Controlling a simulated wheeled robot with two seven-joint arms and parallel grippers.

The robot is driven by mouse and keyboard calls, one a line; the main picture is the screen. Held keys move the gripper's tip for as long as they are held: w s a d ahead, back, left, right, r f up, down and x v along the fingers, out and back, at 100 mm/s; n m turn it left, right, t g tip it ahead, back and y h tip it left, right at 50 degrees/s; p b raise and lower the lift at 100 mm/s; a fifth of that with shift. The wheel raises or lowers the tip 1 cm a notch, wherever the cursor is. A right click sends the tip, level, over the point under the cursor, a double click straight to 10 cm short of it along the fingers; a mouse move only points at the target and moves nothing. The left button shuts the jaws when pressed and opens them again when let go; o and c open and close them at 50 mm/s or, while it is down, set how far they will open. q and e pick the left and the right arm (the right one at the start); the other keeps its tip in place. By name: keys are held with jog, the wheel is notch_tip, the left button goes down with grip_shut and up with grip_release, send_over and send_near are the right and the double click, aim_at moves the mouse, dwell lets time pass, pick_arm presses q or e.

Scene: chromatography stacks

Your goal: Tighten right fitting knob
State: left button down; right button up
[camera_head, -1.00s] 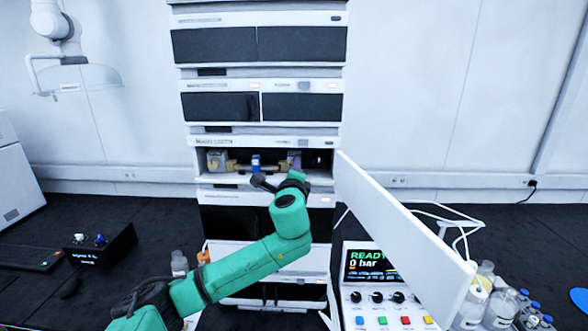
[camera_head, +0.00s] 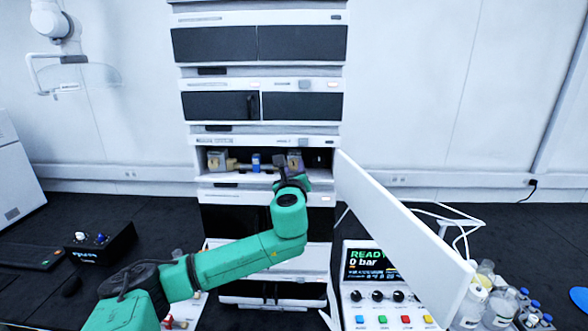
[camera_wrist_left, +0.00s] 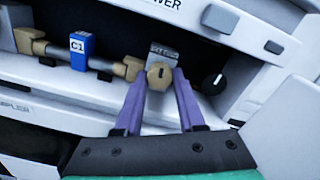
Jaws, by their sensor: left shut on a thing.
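The right fitting knob (camera_wrist_left: 160,76) is a tan, many-sided knob with a dark slot, in front of a grey block (camera_wrist_left: 163,51). In the left wrist view the two purple fingers of my left gripper (camera_wrist_left: 159,82) are shut on it, one on each side. In the head view my left gripper (camera_head: 287,172) is at the right part of the open compartment, and its fingers and the knob are mostly hidden there. The blue C1 column label (camera_wrist_left: 82,46) sits left of the knob, between tan fittings. My right gripper is not in view.
The open white door (camera_head: 400,230) stands out right of the compartment. A black dial (camera_wrist_left: 213,84) is just right of the gripper. A control panel (camera_head: 385,290) reading READY 0 bar and several bottles are at lower right.

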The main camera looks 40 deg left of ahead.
pick_arm(q)
jog(key=shift+f+m, duration=0.1)
jog(key=shift+m, duration=0.4)
jog(key=c, duration=0.5)
grip_release()
jog(key=shift+d, duration=0.1)
jog(key=b+v, duration=0.6)
jog(key=v, duration=0.8)
jog(key=shift+s, duration=0.15)
jog(key=shift+d, duration=0.1)
